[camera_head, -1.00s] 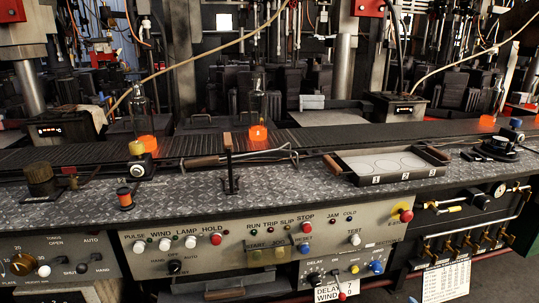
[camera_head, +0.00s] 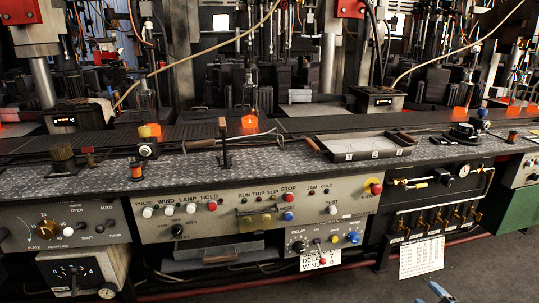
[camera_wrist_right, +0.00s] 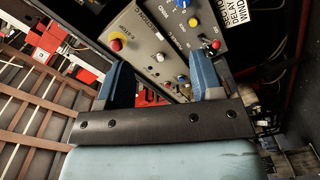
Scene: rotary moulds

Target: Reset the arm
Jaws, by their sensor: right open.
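My right gripper (camera_head: 437,291) shows at the bottom right of the head view, as blue fingers low over the floor. In the right wrist view its two blue fingers (camera_wrist_right: 162,80) stand wide apart with nothing between them. Beyond them is the grey control panel (camera_wrist_right: 150,45) with a red knob and blue, white and yellow buttons. The same control panel (camera_head: 250,205) runs along the machine front in the head view, apart from the gripper. My left gripper is in neither view.
A patterned metal ledge (camera_head: 270,163) carries a numbered tray (camera_head: 360,147), spools and a hooked tool. Glowing bottles stand on the dark conveyor (camera_head: 200,135) behind it. A paper chart (camera_head: 421,257) hangs near my right gripper. The floor (camera_head: 465,250) at right is open.

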